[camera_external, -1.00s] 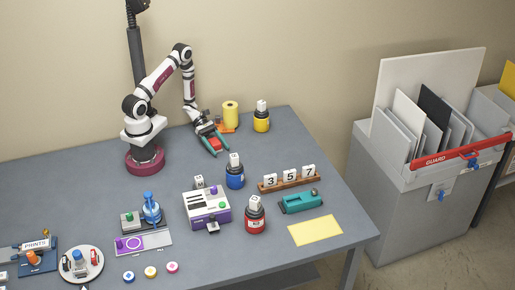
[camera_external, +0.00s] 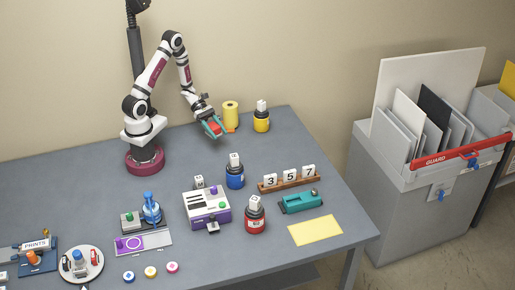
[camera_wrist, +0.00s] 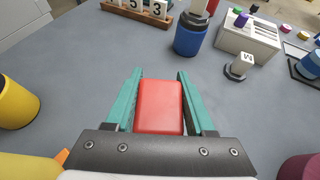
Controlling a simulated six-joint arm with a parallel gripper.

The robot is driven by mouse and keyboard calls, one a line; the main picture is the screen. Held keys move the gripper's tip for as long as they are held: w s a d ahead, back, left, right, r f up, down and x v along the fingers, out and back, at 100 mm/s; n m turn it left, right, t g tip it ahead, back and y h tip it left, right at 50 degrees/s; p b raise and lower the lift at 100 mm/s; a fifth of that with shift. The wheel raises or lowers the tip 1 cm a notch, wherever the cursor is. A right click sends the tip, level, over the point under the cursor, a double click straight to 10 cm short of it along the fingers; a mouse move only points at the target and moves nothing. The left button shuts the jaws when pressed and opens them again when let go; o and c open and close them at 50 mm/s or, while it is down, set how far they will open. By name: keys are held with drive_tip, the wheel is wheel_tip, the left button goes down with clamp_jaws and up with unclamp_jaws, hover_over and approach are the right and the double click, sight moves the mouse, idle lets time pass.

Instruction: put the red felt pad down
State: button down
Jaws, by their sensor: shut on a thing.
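The red felt pad (camera_wrist: 159,107) is a red block with rounded edges, held between the two teal fingers of my gripper (camera_wrist: 159,92) in the wrist view. In the external view my gripper (camera_external: 216,132) is near the back of the table, in front of the yellow spool, with the red pad (camera_external: 214,127) showing between its fingers. The gripper is shut on the pad. The pad appears raised above the grey table (camera_external: 290,140); the exact height is hard to tell.
A yellow spool (camera_external: 230,114) and yellow bottle (camera_external: 261,118) stand behind and right of the gripper. A blue bottle (camera_external: 235,174), a purple-white machine (camera_external: 207,207) and a number rack (camera_external: 289,180) stand nearer the front. Bare table lies left of the gripper.

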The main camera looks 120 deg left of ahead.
drive_tip(key=shift+r, duration=0.95)
drive_tip(key=w+d+r, duration=0.6)
drive_tip(key=w+r, duration=0.5)
drive_tip(key=w+d+r+m+h, duration=0.1)
drive_tip(key=w+d+r, duration=0.3)
drive_tip(key=d+r, duration=0.4)
drive_tip(key=w+d+r, duration=0.5)
drive_tip(key=d+r, duration=0.2)
drive_tip(key=d, duration=0.4)
drive_tip(key=w+d+f+m+g+h, duration=0.25)
drive_tip(key=d+f, duration=0.35)
drive_tip(key=d, duration=0.3)
drive_tip(key=w+d+f+m+g+h, duration=0.25)
drive_tip(key=d+f, duration=0.25)
drive_tip(key=d, duration=0.4)
drive_tip(key=s+d+f+m+g+h, duration=0.1)
drive_tip(key=s+d+f+m+g, duration=0.15)
drive_tip(key=d+f, duration=1.1)
hover_over(231, 258)
drive_tip(key=shift+m+t, duration=0.25)
wheel_tip(231, 258, down, 7)
drive_tip(key=shift+s+d+f, duration=0.1)
drive_tip(key=shift+s+f, duration=0.05)
drive_tip(key=shift+f, duration=0.05)
wheel_tip(231, 258, down, 3)
drive_tip(key=shift+f, duration=0.45)
